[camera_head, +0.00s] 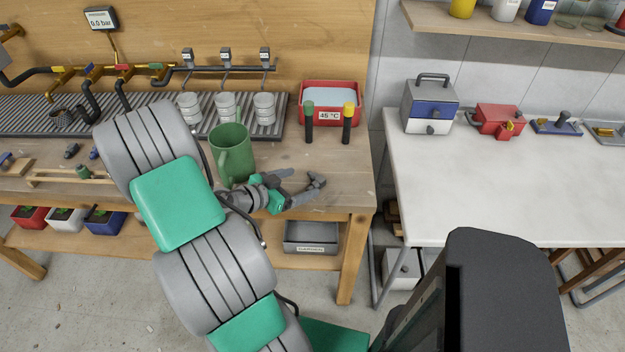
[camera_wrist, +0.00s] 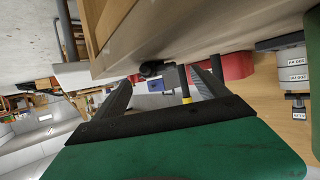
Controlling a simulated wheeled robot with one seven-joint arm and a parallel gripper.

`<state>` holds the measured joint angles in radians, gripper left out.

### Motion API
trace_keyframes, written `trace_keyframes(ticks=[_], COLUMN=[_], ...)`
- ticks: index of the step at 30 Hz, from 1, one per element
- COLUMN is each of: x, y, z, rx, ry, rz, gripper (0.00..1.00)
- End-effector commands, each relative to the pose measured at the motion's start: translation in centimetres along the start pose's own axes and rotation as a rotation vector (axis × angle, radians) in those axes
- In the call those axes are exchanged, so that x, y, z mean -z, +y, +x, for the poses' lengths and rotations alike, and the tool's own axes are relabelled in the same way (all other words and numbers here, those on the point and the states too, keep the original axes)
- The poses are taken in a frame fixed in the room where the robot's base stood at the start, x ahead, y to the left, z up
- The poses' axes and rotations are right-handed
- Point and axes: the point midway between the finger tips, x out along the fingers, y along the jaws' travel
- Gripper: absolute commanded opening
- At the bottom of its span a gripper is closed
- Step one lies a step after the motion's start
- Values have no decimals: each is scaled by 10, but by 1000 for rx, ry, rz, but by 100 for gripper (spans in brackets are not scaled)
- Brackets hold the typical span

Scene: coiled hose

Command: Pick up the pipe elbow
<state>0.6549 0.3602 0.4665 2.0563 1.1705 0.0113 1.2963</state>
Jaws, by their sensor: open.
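A small dark piece, which looks like the pipe elbow (camera_wrist: 150,69), lies on the workbench close to its front edge in the wrist view. It shows ahead of my gripper (camera_wrist: 162,82), in the gap between the two fingers. In the head view my gripper (camera_head: 303,184) is low over the bench's right front corner, open and pointing right. A dark shape at the fingertips there may be the same elbow, but it is hard to tell from the finger. The fingers do not appear closed on anything.
A green mug (camera_head: 232,155) stands close behind my wrist. A red water tub (camera_head: 331,88) and two dark posts, one green-topped (camera_head: 308,122) and one yellow-topped (camera_head: 348,122), stand behind. White cups (camera_head: 226,108) stand on a ribbed tray. A white table (camera_head: 500,190) is to the right across a gap.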

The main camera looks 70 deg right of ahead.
Motion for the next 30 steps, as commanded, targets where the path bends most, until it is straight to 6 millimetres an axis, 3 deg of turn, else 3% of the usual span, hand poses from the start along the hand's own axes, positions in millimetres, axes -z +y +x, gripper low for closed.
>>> trace_keyframes(ticks=[8,15,30], x=[5,5,5], y=[4,3,4], z=[44,49,49], rx=[-1,2,0], ry=[-3,-3,-3], rz=[-1,-1,-1], gripper=[84,84,44])
